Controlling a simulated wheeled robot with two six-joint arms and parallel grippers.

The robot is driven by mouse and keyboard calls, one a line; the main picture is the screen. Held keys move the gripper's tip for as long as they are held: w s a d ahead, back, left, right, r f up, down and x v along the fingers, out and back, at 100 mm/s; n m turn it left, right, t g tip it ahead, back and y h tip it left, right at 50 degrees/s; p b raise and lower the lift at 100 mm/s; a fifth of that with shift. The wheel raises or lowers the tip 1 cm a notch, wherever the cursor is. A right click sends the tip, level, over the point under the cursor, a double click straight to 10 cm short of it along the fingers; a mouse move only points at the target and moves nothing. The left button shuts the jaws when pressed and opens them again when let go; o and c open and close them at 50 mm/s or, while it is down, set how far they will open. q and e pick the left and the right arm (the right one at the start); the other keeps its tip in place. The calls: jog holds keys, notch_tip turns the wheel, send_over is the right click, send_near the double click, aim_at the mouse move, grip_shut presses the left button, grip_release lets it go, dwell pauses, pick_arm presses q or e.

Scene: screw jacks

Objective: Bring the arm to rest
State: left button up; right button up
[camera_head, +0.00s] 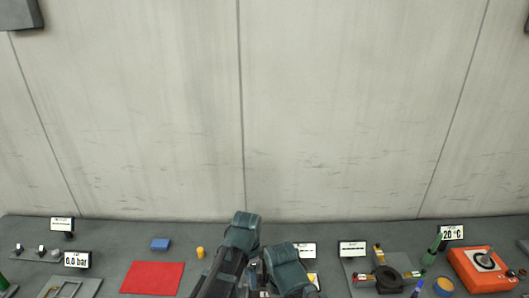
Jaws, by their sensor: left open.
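My left arm's dark grey and teal parts rise from the bottom edge at the middle of the picture. My left gripper (260,274) is low among these parts, over the front of the bench. It is open, and I see nothing held in it. Its fingertips are small and partly hidden by the arm. I cannot see my right gripper.
The grey bench (215,238) runs along a pale panelled wall (340,110). A black valve-like fixture (388,279) and orange device (484,268) stand right.

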pick_arm(q)
jog(key=s+a+n, duration=0.5)
jog(key=a+n, duration=0.8)
jog(key=s+d+f+m+b, duration=0.1)
jog(key=s+d+f+b, duration=0.1)
jog(key=f+b, duration=0.5)
jog(key=s+d+f+m+b, duration=0.1)
jog(key=s+d+f+b, duration=0.1)
jog(key=d+f+b, duration=0.3)
jog(key=s+d+f+m+y+b, duration=0.1)
jog(key=d+f+b, duration=0.3)
jog(key=f+b, duration=0.7)
jog(key=shift+s+d, duration=0.2)
jog(key=shift+s, duration=0.3)
pick_arm(e)
notch_tip(320, 180, down, 23)
jog(key=shift+f, duration=0.15)
jog(key=shift+w, duration=0.15)
